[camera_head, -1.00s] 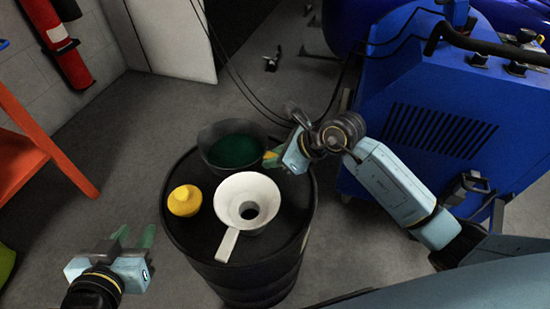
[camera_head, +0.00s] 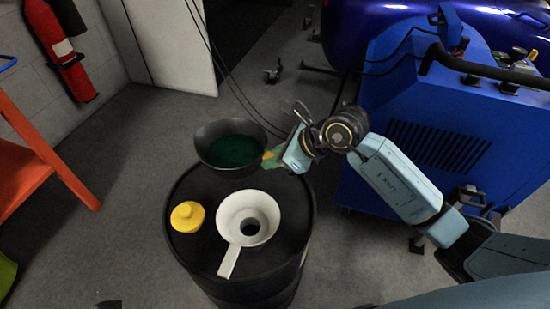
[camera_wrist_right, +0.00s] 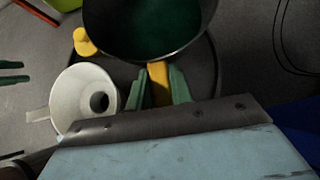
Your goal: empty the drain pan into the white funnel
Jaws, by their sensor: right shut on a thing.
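The drain pan (camera_head: 230,149) is a dark round bowl with green liquid in it, roughly level. It appears raised over the far edge of the black drum, behind the white funnel. My right gripper (camera_head: 272,158) is shut on its yellow handle (camera_wrist_right: 158,84). The white funnel (camera_head: 233,202) sits on the drum top with its handle toward the front; its dark hole shows. In the right wrist view the pan (camera_wrist_right: 147,57) is ahead of the fingers and the funnel (camera_wrist_right: 66,98) is left of them. My left gripper (camera_wrist_right: 12,72) shows there at the left edge, fingers apart and empty.
A yellow cap (camera_head: 187,217) sits on the black drum (camera_head: 190,252), left of the funnel. A blue machine (camera_head: 440,140) stands at the right, and an orange stand (camera_head: 30,165) at the left. Dark cables hang behind the pan. The floor left of the drum is clear.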

